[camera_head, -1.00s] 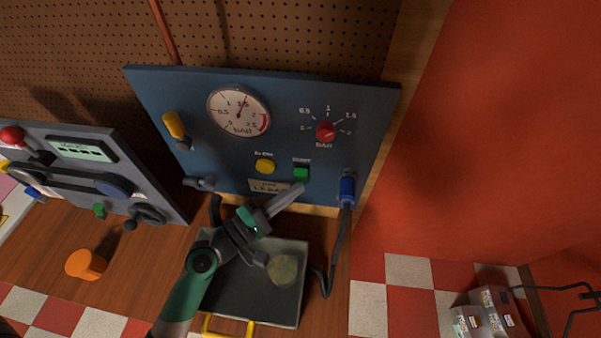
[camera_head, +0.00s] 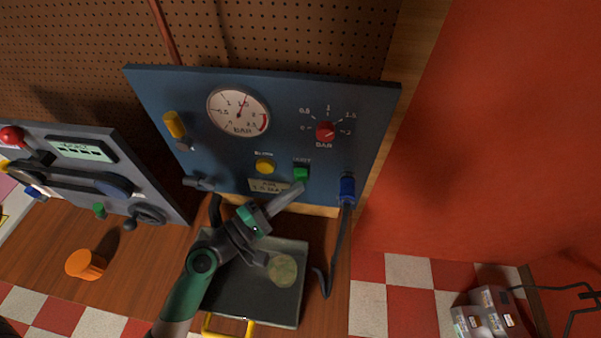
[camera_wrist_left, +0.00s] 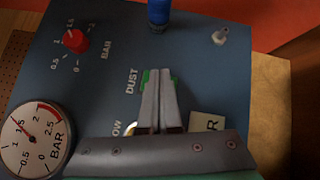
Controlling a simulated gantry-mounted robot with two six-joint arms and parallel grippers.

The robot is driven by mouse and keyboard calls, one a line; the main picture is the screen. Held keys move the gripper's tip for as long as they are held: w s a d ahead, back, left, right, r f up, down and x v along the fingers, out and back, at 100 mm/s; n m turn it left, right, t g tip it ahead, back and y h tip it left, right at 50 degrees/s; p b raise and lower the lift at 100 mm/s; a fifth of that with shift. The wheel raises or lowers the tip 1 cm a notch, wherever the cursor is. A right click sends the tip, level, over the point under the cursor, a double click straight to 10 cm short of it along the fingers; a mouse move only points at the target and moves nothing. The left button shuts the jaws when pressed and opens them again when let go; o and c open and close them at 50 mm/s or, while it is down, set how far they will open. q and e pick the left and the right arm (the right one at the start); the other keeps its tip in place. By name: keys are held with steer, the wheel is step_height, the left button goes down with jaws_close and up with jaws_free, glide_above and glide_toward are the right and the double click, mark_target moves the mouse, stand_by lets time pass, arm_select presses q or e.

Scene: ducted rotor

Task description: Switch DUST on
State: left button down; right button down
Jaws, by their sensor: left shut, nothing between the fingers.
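The green DUST switch (camera_head: 301,174) sits on the blue panel (camera_head: 350,104), below and left of the red BAR knob. In the left wrist view the green switch (camera_wrist_left: 146,77) shows at the side of my fingertips, which cover much of it, beside the DUST label (camera_wrist_left: 131,81). My left gripper (camera_head: 299,187) is shut and empty, its tips at the lower edge of the switch. I cannot tell whether they touch it. How the switch is set is not clear. My right gripper is not in view.
A yellow button (camera_head: 265,166) is left of the switch. A blue hose fitting (camera_head: 347,188) with a dark hose is at right. The red knob (camera_head: 325,131), gauge (camera_head: 238,112) and yellow lever (camera_head: 174,124) are higher up. A dark tray (camera_head: 240,309) lies below my arm.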

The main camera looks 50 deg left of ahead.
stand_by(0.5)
arm_select(q)
steer(key=shift+w+a+r, duration=0.15)
steer(key=shift+w+a, duration=0.1)
steer(key=shift+w, duration=0.1)
steer(key=shift+w+a+r+p, duration=0.2)
steer(key=shift+w+a+p, duration=0.05)
steer(key=shift+w+p, duration=0.05)
stand_by(0.7)
stand_by(0.3)
steer(key=shift+s+d+f, duration=0.35)
steer(key=shift+s+d, duration=0.15)
steer(key=shift+s, duration=0.15)
steer(key=s+d+f+b, duration=0.1)
steer(key=s+d+f, duration=0.1)
steer(key=s+d, duration=0.1)
steer(key=shift+s+b, duration=0.2)
steer(key=shift+b, duration=0.15)
